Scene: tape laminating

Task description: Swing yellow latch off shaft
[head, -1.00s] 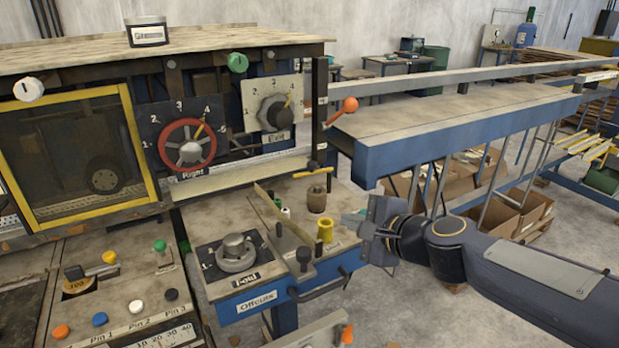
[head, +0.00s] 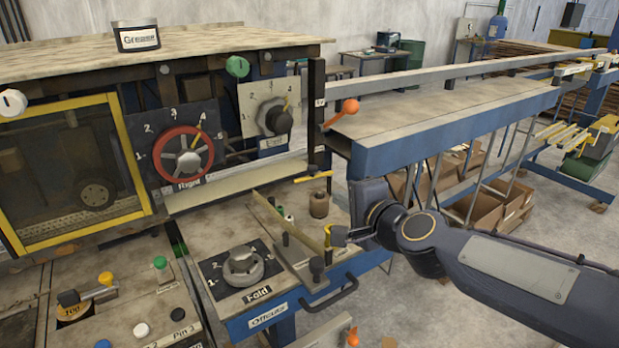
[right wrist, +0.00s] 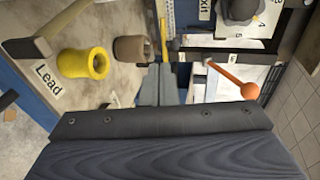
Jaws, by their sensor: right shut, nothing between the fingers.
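The yellow latch (head: 313,176) is a short yellow bar on a dark upright shaft, at the right end of the long pale strip under the machine's front. In the right wrist view the yellow latch (right wrist: 164,38) stands beyond the fingertips, at top centre. My right gripper (head: 340,237) is at the right side of the bench, below and right of the latch in the head view and apart from it. In the right wrist view my right gripper (right wrist: 158,72) is shut and empty, its tips pointing towards the latch. My left gripper is not in view.
A yellow spool (right wrist: 85,62) and a brown spool (right wrist: 130,48) stand beside the fingers. An orange-knobbed lever (head: 350,106) sticks out above the latch. A blue-framed table (head: 430,118) lies behind my right arm. A black handle (head: 330,296) is on the bench front.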

